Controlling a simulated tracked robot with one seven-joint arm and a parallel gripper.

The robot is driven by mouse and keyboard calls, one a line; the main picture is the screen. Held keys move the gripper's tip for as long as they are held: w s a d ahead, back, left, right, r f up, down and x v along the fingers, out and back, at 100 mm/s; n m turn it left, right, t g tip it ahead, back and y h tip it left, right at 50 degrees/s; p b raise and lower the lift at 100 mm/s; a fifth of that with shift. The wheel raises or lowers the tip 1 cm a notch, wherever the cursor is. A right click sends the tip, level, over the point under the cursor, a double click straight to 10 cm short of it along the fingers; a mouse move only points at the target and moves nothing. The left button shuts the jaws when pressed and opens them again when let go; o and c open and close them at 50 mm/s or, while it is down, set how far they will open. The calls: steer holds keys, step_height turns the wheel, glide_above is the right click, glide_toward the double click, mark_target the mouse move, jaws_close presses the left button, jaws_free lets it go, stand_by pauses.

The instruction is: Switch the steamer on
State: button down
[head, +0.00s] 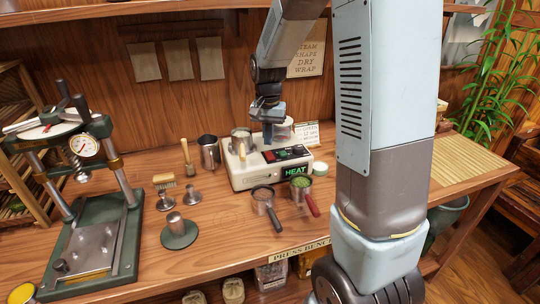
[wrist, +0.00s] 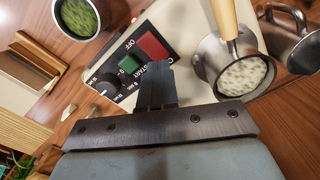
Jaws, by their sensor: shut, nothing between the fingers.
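The cream steamer (head: 243,178) stands on the wooden bench in the head view. Its black panel carries a red button (wrist: 152,46) marked OFF and a green button (wrist: 129,65) marked START, with a dark knob (wrist: 106,86) beside them in the wrist view. A sign reading HEAT (head: 295,171) shows bright green on its front. My gripper (wrist: 157,68) is shut and empty, its tips over the panel beside the two buttons. Whether the tips touch a button I cannot tell. In the head view my gripper (head: 267,130) is above the steamer's back part.
A wooden-handled metal pot (wrist: 207,62) with pale contents sits on the steamer close to my fingers. Two handled cups, one with a dark handle (head: 273,222) and one with green leaf (head: 301,183), stand in front. A green press (head: 130,240) stands at left.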

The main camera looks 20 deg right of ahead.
mark_target(268, 153)
steer(key=shift+r, duration=1.95)
steer(key=s+r+n+t, duration=0.2)
steer(key=s+r, duration=0.4)
steer(key=s, duration=0.6)
steer(key=s+r+n+t, duration=0.3)
steer(key=s+r, duration=0.3)
steer(key=s, duration=0.7)
steer(key=shift+d+r+n+t, duration=0.15)
steer(key=shift+r+n+t, duration=0.15)
steer(key=shift+n, duration=0.2)
steer(key=shift+w, duration=0.1)
